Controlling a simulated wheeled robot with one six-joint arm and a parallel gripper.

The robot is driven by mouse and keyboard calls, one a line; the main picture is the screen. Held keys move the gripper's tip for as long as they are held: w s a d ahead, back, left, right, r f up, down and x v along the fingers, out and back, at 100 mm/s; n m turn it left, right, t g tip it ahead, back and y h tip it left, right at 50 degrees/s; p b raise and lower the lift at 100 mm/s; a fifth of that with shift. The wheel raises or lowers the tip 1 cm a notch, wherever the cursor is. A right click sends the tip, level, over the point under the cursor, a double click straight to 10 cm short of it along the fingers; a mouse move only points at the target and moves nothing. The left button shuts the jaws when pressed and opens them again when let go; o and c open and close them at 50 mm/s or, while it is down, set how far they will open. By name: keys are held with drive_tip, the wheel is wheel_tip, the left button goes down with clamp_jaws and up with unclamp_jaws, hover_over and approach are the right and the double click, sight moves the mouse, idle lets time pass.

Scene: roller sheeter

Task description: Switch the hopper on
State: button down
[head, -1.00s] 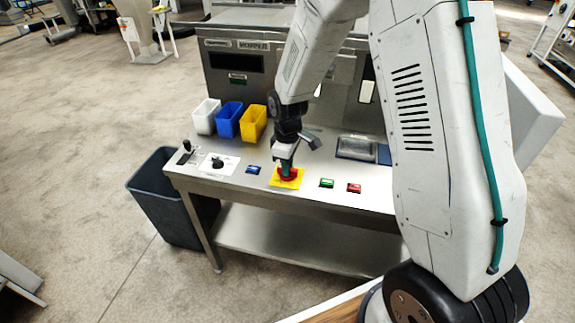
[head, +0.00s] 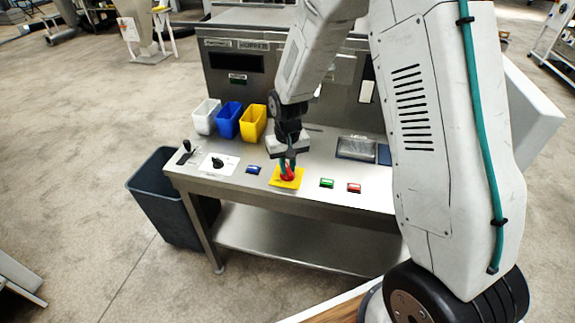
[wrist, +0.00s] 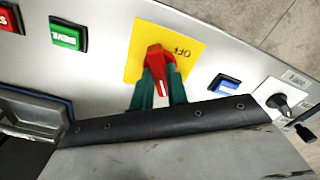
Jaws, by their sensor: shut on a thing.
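The switch is a red rotary knob (head: 288,174) on a yellow plate (head: 276,183) near the front edge of the steel table. In the wrist view the red knob (wrist: 156,56) sits on the yellow plate (wrist: 141,44), where an "OFF" label shows beside it. My gripper (head: 288,164) reaches down onto the knob. Its green fingers (wrist: 160,84) are closed on either side of the knob's handle, whose white mark shows between them. Any "ON" label is hidden or out of view.
A blue button (head: 253,170) and a black selector (head: 217,162) lie left of the knob; green (head: 327,183) and red (head: 354,188) buttons lie right. White, blue and yellow bins (head: 254,122) stand behind. A "HOPPER" label (head: 253,45) is on the back panel.

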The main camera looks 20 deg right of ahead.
sight(288, 168)
drive_tip(key=m, duration=0.6)
drive_tip(key=shift+m, duration=0.4)
idle(0.3)
drive_tip(key=c, duration=1.4)
unclamp_jaws()
wheel_tip(288, 168, up, 8)
drive_tip(key=shift+f, duration=0.1)
